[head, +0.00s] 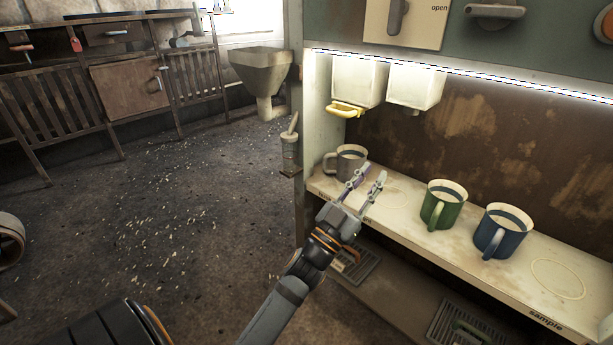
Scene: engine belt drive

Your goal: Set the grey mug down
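The grey mug (349,158) stands upright at the left end of the pale shelf (405,222), its handle to the left. My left gripper (371,174) reaches up from below, just in front and to the right of the mug. Its two fingers are spread with nothing visible between them. One finger overlaps the mug's lower right edge in the picture; I cannot tell whether they touch. My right gripper is out of view.
A green mug (436,211) and a blue mug (490,238) stand farther right on the shelf. Ring outlines mark the shelf between the mugs and at the right. Two white dispensers (415,86) hang above, one with a yellow handle (346,109). The floor at left is mostly open.

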